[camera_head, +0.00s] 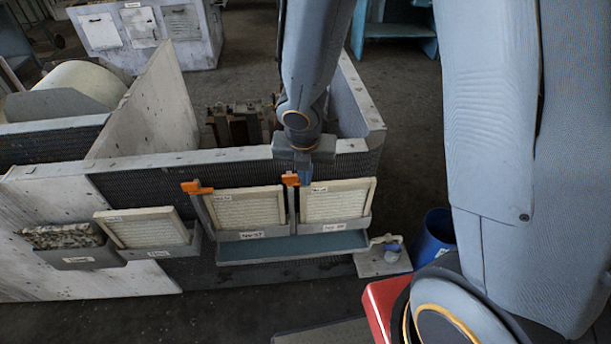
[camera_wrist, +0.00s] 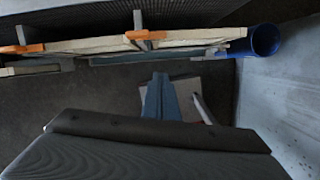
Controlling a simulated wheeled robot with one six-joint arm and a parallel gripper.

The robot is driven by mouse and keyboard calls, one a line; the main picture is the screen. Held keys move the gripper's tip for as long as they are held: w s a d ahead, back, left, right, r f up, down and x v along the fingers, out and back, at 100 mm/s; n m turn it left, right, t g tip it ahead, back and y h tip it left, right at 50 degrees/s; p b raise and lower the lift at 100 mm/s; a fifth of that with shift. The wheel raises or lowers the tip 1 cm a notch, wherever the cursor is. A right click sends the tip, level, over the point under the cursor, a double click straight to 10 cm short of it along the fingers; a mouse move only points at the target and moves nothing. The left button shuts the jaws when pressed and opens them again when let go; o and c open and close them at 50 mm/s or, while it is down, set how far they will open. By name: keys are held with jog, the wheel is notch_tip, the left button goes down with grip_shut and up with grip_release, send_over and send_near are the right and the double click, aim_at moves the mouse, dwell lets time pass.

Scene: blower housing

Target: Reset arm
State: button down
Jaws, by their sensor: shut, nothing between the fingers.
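My gripper (camera_head: 306,178) is shut and empty, pointing downward. In the head view it overlaps the top of the right framed filter (camera_head: 336,201), just right of the right orange latch (camera_head: 290,179). In the wrist view my gripper (camera_wrist: 161,78) shows its blue-grey fingers together, with a visible gap to the filters' top edges. The left framed filter (camera_head: 245,208) sits beside the right one in the same housing, with the left orange latch (camera_head: 196,187) at its upper left corner. Both latches also show in the wrist view.
Another pale framed filter (camera_head: 147,228) leans in a grey wall bin at left, beside a bin of a dirty grey filter (camera_head: 63,236). A blue bucket (camera_head: 434,236) stands right of the housing. A teal tray (camera_head: 290,246) runs below the filters.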

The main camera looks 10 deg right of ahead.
dwell(0.3)
jog(key=s+d+m+b, duration=0.2)
jog(key=m+b, duration=0.1)
jog(key=m, duration=0.7)
jog(key=s+d+m+b, duration=0.1)
jog(key=d+m+b, duration=0.2)
jog(key=m, duration=0.8)
jog(key=s+d+m+g+b, duration=0.1)
jog(key=s+d+m+b, duration=0.1)
jog(key=m, duration=0.9)
jog(key=shift+s+d+f+y+b, duration=0.35)
jog(key=shift+d+b, duration=0.25)
jog(key=shift+b, duration=0.65)
